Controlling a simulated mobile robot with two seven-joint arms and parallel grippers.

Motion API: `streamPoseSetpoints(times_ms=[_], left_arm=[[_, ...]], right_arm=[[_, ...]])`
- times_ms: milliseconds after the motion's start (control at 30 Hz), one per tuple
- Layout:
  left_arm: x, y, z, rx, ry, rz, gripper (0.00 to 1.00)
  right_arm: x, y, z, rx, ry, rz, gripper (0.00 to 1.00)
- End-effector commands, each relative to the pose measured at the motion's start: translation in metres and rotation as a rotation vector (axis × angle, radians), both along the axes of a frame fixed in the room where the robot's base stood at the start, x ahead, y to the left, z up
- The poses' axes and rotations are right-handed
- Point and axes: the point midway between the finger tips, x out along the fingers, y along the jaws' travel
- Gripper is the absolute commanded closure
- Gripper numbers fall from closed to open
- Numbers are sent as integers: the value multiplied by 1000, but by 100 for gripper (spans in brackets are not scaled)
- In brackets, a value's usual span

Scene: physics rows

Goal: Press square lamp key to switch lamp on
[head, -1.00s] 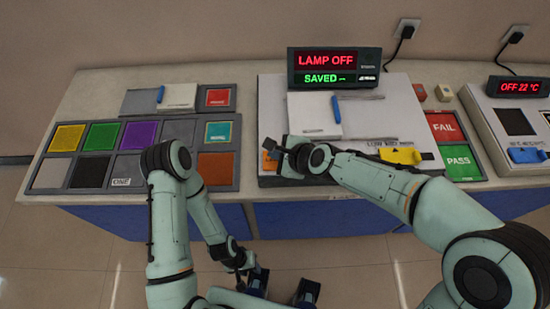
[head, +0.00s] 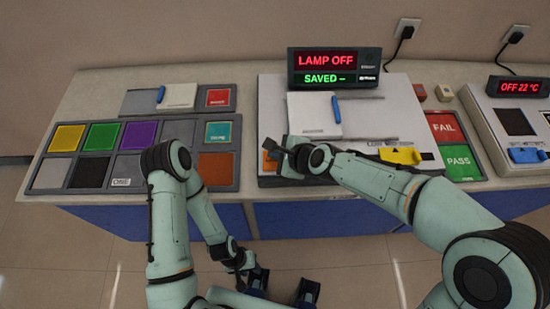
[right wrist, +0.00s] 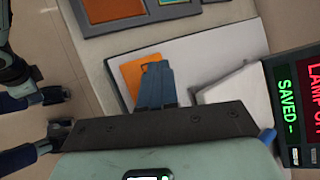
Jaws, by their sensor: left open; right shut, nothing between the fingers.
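The lamp panel (head: 385,120) is a pale slab with a dark display (head: 335,67) at its back reading LAMP OFF in red and SAVED in green. An orange square key (head: 269,162) lies at the panel's front left, partly hidden by my right gripper (head: 275,149). In the right wrist view the shut, empty right fingers (right wrist: 155,68) overlap the orange square (right wrist: 130,75); whether they touch it I cannot tell. My left gripper (head: 282,287) is open and empty, low in front of the bench.
A white notepad (head: 314,115) with a blue pen lies on the panel. A yellow part (head: 400,155) sits at its front right. A tray of coloured squares (head: 100,137) is at left; red FAIL (head: 442,127) and green PASS (head: 459,161) squares are at right.

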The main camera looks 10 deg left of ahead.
Motion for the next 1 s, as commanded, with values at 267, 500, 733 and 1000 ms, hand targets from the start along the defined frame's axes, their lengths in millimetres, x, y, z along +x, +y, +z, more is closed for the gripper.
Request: streamPoseSetpoints(times_ms=[267,500,733,1000], left_arm=[[0,0,0,0,0,0,57],[-1,0,-3,0,1,1,57],[-3,0,-7,0,3,0,57],[-3,0,-7,0,3,0,57]], right_arm=[[0,0,0,0,0,0,100],[0,0,-5,0,1,0,100],[0,0,-10,0,1,1,100],[0,0,-9,0,0,0,100]])
